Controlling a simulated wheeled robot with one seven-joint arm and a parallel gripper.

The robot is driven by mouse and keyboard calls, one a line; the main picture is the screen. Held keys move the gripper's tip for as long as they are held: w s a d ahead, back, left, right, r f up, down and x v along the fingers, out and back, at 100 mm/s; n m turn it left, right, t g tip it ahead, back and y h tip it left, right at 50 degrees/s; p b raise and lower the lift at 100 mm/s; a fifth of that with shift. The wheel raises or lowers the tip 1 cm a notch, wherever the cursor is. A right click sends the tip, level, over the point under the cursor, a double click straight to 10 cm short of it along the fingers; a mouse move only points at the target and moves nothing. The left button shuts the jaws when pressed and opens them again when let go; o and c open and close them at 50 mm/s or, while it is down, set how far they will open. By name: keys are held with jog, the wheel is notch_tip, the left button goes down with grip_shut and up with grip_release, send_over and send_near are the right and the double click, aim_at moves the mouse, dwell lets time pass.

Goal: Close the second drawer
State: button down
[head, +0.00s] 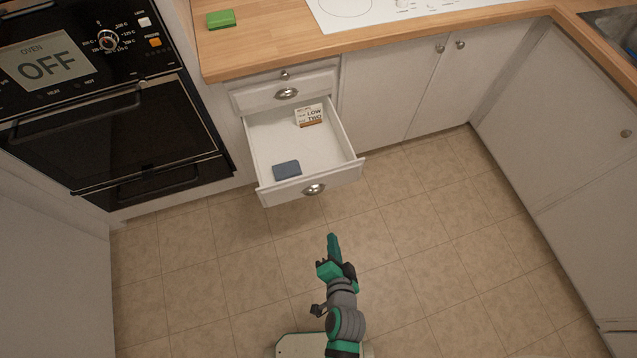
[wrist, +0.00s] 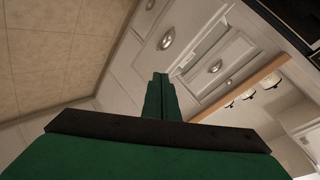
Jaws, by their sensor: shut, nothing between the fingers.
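The second drawer (head: 264,199) is pulled out from the white cabinet, below a closed top drawer (head: 262,97). It has a metal cup handle on its front. Inside lie a blue-grey block-like item (head: 286,169) and a white box with printed letters (head: 309,116). My gripper (head: 332,238) is shut and empty, in front of the drawer and apart from it in the head view. In the wrist view my gripper (wrist: 160,76) points toward the cabinet front, where drawer fronts and cup handles show tilted.
A black wall oven (head: 110,140) reading OFF stands left of the drawer. White cupboards (head: 390,95) run to the right. A wooden counter (head: 270,40) above carries a green sponge-like block (head: 221,18) and a white hob (head: 400,8). The tiled floor around the drawer is clear.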

jog(key=w+m+y, duration=0.3)
jog(key=w+m, duration=0.1)
jog(key=w, duration=0.6)
send_near(315, 178)
jog(key=d+x, duration=0.1)
jog(key=x, duration=0.3)
jog(key=shift+w+a+f, duration=0.3)
jog(key=shift+w+a, duration=0.35)
jog(key=shift+w, duration=0.2)
jog(key=shift+w, duration=0.1)
